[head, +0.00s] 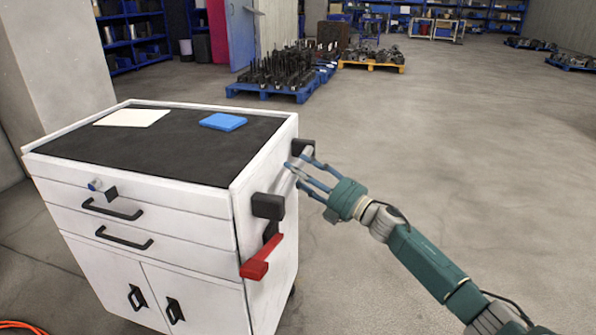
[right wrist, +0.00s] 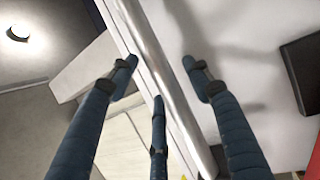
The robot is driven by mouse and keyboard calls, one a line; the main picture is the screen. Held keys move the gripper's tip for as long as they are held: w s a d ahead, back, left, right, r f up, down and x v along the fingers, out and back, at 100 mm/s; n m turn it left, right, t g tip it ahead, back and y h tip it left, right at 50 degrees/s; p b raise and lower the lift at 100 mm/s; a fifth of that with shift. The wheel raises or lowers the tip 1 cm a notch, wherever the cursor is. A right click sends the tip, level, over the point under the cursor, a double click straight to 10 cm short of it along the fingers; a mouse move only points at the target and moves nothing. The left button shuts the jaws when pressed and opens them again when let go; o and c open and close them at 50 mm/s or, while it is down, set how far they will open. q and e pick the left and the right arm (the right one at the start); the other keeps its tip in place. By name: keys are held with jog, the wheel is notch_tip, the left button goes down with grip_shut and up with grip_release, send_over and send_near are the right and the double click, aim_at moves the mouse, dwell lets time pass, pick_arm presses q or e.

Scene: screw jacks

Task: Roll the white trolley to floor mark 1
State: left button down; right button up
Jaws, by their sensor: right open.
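The white trolley (head: 135,232) stands at the left of the head view, with drawers, doors and a dark top. On its right side are two black handle brackets (head: 268,205), and a red lever (head: 262,257) sits below the nearer one. My right gripper (head: 298,165) is open at the handle, close to the far bracket. In the right wrist view a silver handle bar (right wrist: 165,85) runs between the spread fingers of my right gripper (right wrist: 160,68); contact cannot be told. My left gripper is out of view. No floor mark shows.
A blue pallet (head: 275,93) and a yellow pallet (head: 372,66) with metal parts stand behind. An orange cable (head: 22,326) lies front left. The floor at right is clear.

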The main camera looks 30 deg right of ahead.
jog(key=shift+w+a, duration=0.15)
jog(key=shift+w, duration=0.2)
grip_shut()
